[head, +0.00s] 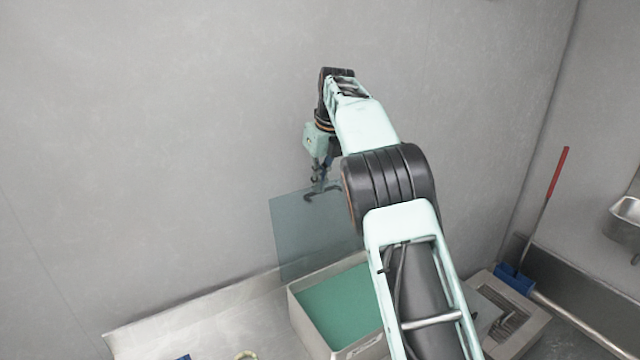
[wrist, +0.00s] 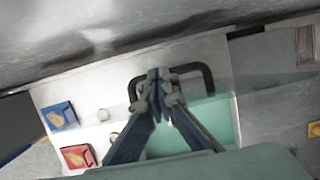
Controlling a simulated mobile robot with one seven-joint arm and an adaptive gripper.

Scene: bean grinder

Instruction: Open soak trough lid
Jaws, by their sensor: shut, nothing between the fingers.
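The soak trough (head: 297,312) is a pale box holding green liquid at the bottom middle of the head view. Its lid (head: 300,237) is a clear bluish pane, standing raised and steeply tilted at the trough's back edge. A dark handle (head: 322,195) is near the lid's upper edge; it also shows in the wrist view (wrist: 208,78) as a curved bar. My gripper (head: 317,186) is at the handle, and its fingers (wrist: 158,76) are shut with nothing between them. The fingertips overlap the handle in the wrist view; I cannot tell whether they touch. My arm hides the trough's right part.
A metal counter (head: 215,330) lies left of the trough. A grey wall (head: 150,150) rises behind. To the right are a blue-headed tool with a red handle (head: 558,172) and a metal basin (head: 628,210). Small red (wrist: 78,157) and blue (wrist: 59,116) packets show in the wrist view.

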